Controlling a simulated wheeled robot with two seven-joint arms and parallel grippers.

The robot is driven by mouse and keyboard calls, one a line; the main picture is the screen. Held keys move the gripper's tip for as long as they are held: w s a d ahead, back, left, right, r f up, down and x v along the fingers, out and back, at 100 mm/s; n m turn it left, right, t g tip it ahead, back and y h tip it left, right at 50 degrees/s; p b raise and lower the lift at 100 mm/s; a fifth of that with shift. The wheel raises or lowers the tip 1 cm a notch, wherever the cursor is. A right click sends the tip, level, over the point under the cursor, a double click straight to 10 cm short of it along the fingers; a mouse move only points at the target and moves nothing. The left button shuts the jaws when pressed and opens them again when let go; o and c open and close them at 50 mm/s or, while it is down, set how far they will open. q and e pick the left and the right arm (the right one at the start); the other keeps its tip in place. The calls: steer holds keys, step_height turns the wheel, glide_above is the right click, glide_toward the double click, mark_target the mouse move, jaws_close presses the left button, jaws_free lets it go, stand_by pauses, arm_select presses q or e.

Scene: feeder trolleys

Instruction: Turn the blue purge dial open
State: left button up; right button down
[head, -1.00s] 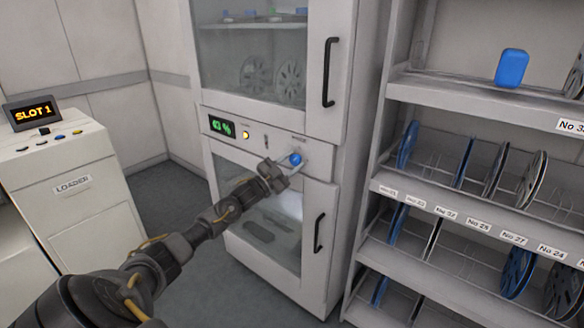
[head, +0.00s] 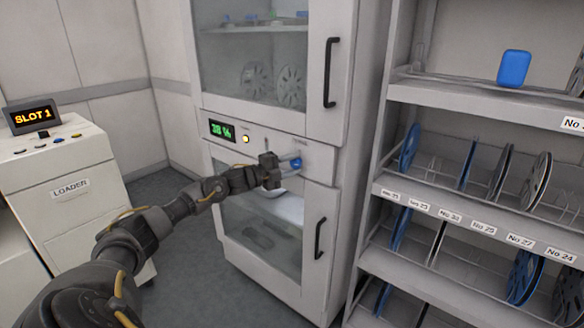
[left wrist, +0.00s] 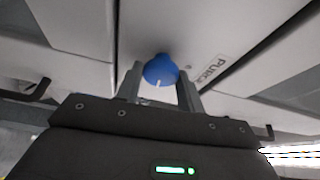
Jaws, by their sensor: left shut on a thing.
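The blue purge dial (head: 296,163) sits on the white control strip between the cabinet's upper and lower doors. In the left wrist view the dial (left wrist: 160,70) is a round blue knob with a white mark pointing down towards my gripper, beside a label reading PURGE (left wrist: 211,68). My left gripper (head: 291,162) is at the strip; in the wrist view its fingers (left wrist: 161,80) stand on both sides of the dial, shut on it. My right gripper is not in view.
The cabinet's display (head: 222,130) shows a green percentage, with a lit yellow button (head: 246,139) beside it. Black handles (head: 330,72) stick out from the doors. A shelf rack (head: 480,205) with reels stands right; a loader (head: 75,200) stands left.

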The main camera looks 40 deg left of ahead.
arm_select(q)
steer(key=shift+m, duration=0.6)
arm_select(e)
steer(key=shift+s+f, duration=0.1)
arm_select(q)
steer(key=o, duration=1)
steer(key=shift+c, duration=0.2)
steer(key=b+v, duration=0.2)
steer(key=v, duration=0.8)
steer(key=shift+s+r, duration=0.2)
steer(key=shift+s, duration=0.2)
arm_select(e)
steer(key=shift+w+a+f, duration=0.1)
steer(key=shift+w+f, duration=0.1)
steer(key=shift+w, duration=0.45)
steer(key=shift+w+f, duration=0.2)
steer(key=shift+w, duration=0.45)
arm_select(q)
steer(key=shift+a, duration=0.1)
